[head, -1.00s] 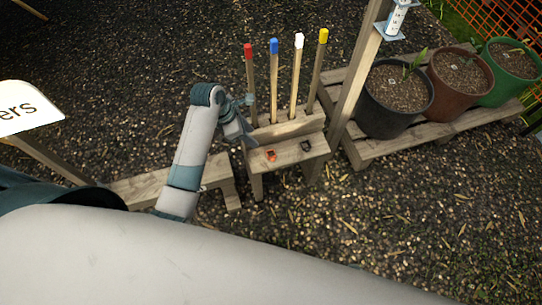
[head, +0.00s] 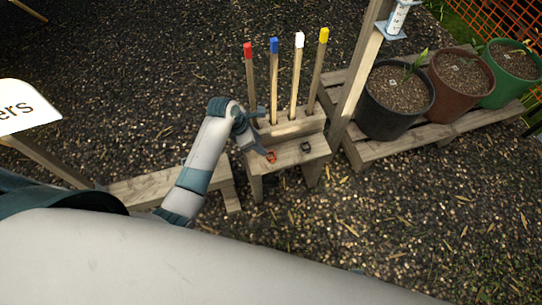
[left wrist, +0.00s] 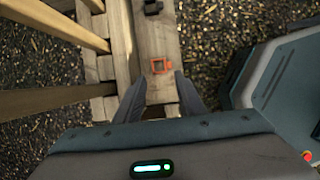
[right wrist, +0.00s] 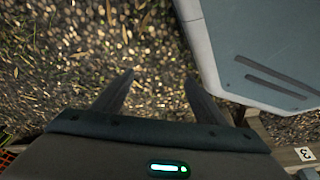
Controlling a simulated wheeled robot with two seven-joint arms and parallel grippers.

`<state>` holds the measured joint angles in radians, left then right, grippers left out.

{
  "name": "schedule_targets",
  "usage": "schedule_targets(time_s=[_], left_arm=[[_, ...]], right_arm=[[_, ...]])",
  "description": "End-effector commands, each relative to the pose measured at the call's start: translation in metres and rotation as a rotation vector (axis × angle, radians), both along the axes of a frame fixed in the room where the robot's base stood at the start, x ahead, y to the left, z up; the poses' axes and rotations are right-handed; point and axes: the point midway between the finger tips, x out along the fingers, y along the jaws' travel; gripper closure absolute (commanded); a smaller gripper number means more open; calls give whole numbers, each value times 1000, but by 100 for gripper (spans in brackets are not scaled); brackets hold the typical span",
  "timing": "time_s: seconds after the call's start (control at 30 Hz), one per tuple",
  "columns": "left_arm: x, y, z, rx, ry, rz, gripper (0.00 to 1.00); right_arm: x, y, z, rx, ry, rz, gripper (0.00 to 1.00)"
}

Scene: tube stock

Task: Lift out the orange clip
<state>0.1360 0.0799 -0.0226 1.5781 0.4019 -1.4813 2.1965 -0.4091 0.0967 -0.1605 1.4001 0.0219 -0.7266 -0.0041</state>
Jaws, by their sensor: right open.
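The orange clip (head: 271,157) lies on the front ledge of a small wooden stand (head: 290,155). In the left wrist view the clip (left wrist: 160,66) is a small square orange frame just beyond my fingertips. My left gripper (head: 263,150) is close to the clip, above the stand; its fingers (left wrist: 162,78) are apart with nothing between them. A dark clip (head: 306,146) lies on the same ledge to the right, and shows at the top of the left wrist view (left wrist: 152,7). My right gripper (right wrist: 158,80) is open and empty over gravel.
Several stakes with red (head: 248,50), blue, white and yellow tips stand upright in the stand's back block, near my left gripper. A post (head: 352,85) with a gauge and a pallet of pots (head: 395,100) stand to the right. Gravel in front is clear.

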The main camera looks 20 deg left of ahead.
Motion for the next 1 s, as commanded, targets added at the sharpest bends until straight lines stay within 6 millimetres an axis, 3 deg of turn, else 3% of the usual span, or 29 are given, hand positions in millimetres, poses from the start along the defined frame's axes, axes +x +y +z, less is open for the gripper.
schedule_targets(time_s=[0.1, 0.23, 0.77, 0.93, 1.0], left_arm=[[4, -6, -21, 0, 3, 0, 64], [8, -11, -35, 0, 2, 1, 64], [10, -14, -43, 1, 1, 0, 64], [13, -16, -58, 2, 1, 0, 64], [15, -17, -68, 1, 2, 1, 64]], right_arm=[[-4, -3, -3, -5, 22, -3, 35], [-1, -2, 3, -6, 24, -3, 35], [1, -2, 7, -6, 25, -2, 35], [0, -2, 7, -8, 36, -2, 35], [7, 1, 19, -5, 23, -1, 35]])
